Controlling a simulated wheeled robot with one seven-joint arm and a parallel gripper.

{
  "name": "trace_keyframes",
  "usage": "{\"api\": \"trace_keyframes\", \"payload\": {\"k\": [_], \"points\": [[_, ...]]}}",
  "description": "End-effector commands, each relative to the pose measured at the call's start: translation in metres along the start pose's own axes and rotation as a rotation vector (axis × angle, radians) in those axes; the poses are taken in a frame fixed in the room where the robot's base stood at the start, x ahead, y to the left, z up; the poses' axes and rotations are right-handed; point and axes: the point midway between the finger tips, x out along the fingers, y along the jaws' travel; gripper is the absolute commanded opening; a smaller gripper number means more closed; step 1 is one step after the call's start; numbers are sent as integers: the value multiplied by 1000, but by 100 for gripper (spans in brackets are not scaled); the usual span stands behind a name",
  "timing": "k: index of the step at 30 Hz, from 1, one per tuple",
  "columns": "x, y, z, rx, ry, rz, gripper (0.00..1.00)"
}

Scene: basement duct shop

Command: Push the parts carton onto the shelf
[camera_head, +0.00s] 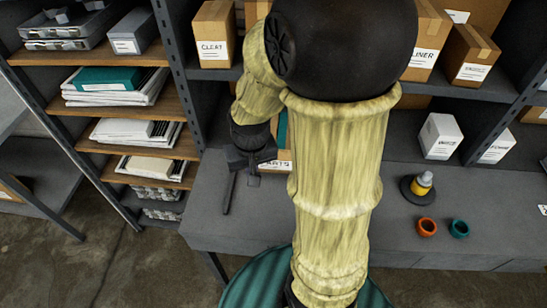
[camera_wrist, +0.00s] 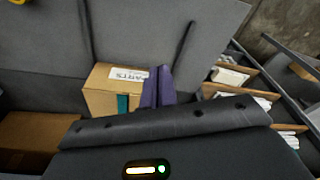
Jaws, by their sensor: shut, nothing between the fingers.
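The parts carton (camera_wrist: 104,78) is a brown box with a white "PARTS" label and a teal stripe. In the head view the carton (camera_head: 286,154) is largely hidden behind my arm at the back of the grey bench. My gripper (camera_head: 254,181) is shut and empty, low in front of the carton's labelled side. In the wrist view my gripper's fingers (camera_wrist: 158,72) are together beside the label, at the carton's right end. I cannot tell if they touch it. The shelf (camera_head: 404,87) is a grey rack behind the bench; I cannot tell how far the carton reaches onto it.
Dark narrow strips lie on the bench, one left (camera_head: 228,194). Another brown carton (camera_wrist: 38,135) is near my gripper. Wooden shelves stand left.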

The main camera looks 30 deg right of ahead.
Motion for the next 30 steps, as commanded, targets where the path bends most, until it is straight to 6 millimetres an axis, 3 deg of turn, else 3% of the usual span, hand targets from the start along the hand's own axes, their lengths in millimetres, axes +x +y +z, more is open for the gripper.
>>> {"api": "trace_keyframes", "payload": {"k": [6, 12, 25, 30], "points": [[32, 50, -51, 275, -111, 30, 0], [52, 82, -73, 436, -163, 38, 0], [55, 85, -74, 452, -168, 39, 0], [67, 85, -72, 451, -170, 40, 0]]}}
